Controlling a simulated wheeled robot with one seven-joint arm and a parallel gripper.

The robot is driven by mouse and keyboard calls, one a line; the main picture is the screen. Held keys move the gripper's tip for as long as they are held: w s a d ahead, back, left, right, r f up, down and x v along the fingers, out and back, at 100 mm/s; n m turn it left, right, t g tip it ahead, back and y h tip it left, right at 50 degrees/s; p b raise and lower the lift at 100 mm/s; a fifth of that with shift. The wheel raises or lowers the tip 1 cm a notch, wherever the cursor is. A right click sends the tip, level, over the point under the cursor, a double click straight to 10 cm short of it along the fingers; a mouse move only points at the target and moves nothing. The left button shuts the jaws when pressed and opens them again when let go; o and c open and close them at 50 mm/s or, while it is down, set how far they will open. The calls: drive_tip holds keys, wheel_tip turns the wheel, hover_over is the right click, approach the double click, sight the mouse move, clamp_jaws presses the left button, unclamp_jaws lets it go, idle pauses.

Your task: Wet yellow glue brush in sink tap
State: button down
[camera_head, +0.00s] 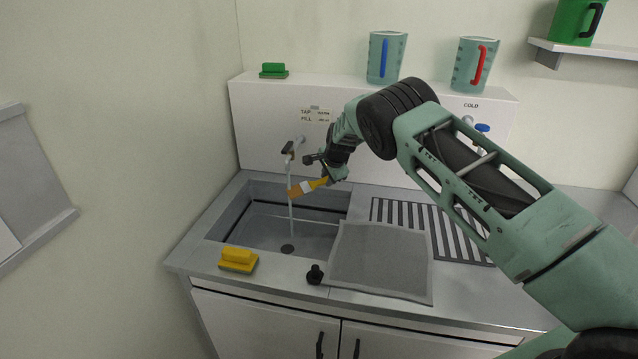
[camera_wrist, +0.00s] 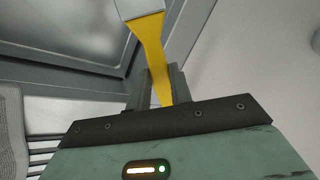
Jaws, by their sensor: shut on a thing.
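My gripper (camera_head: 335,175) is shut on the yellow handle of the glue brush (camera_head: 309,186), over the right part of the sink. The brush lies nearly level, with its metal band and brown bristles pointing left. The bristle end meets the thin stream of water (camera_head: 290,205) under the tap (camera_head: 293,148). In the wrist view, the yellow handle (camera_wrist: 155,55) sits between the jaws (camera_wrist: 158,88), and the bristles are out of frame. The sink basin (camera_head: 230,235) is below, with a dark drain in its floor.
A yellow sponge (camera_head: 238,260) and a black knob-like item (camera_head: 315,274) stand on the front edge. A grey cloth (camera_head: 380,262) lies right of the basin by the ribbed drainer (camera_head: 455,240). A green sponge (camera_head: 273,71) and two jugs (camera_head: 384,58) stand on the ledge behind.

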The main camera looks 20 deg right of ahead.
drive_tip(key=shift+d, duration=0.55)
drive_tip(key=shift+a+b, duration=0.1)
drive_tip(key=shift+b, duration=0.2)
drive_tip(key=shift+a, duration=0.5)
drive_tip(key=shift+s, duration=0.1)
drive_tip(key=s+p, duration=0.1)
drive_tip(key=s, duration=0.6)
drive_tip(key=shift+s+d, duration=0.15)
drive_tip(key=shift+s, duration=0.25)
drive_tip(key=shift+r, duration=0.1)
idle(1.0)
